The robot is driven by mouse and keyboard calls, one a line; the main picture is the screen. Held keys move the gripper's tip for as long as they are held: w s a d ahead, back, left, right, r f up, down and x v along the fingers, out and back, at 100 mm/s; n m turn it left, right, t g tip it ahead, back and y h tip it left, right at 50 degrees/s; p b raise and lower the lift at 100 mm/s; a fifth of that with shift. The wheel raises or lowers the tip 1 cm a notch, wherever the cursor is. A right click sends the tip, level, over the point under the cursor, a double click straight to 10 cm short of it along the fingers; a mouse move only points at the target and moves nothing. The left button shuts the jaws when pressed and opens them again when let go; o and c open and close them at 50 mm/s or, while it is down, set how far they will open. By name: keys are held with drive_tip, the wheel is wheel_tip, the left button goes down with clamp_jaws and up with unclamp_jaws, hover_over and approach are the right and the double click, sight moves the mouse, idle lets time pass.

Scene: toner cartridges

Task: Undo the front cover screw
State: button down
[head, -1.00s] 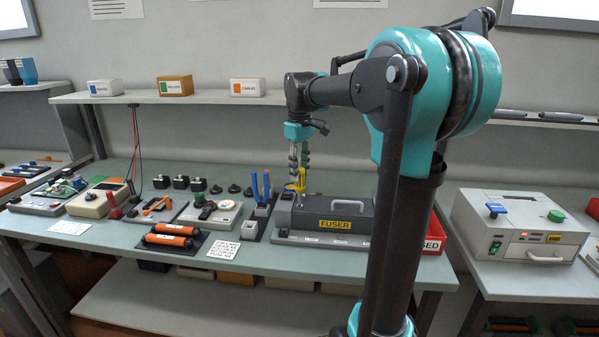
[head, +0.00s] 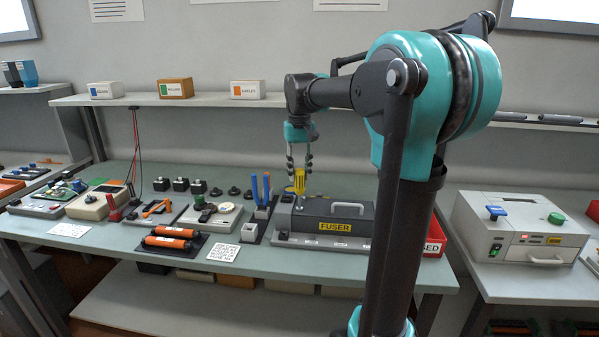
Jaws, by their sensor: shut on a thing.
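My gripper (head: 299,170) points straight down over the left end of the black fuser unit (head: 345,210), which carries a yellow FUSER label. Its fingers are shut on a yellow-handled tool (head: 299,183), which looks like a screwdriver and stands about upright. The tool's lower end is at the left end of the fuser unit; I cannot tell whether its tip touches anything. The front cover screw is too small or hidden to make out.
A holder (head: 252,229) with two blue-handled tools (head: 260,186) stands just left of the fuser. Orange rollers (head: 172,237) lie on a dark mat in front. A red bin (head: 434,240) is at the right. A white machine (head: 520,228) stands on the right-hand bench.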

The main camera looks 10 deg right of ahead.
drive_tip(key=m, duration=1.6)
drive_tip(key=shift+f, duration=0.5)
idle(1.0)
drive_tip(key=n, duration=0.6)
drive_tip(key=shift+n, duration=0.3)
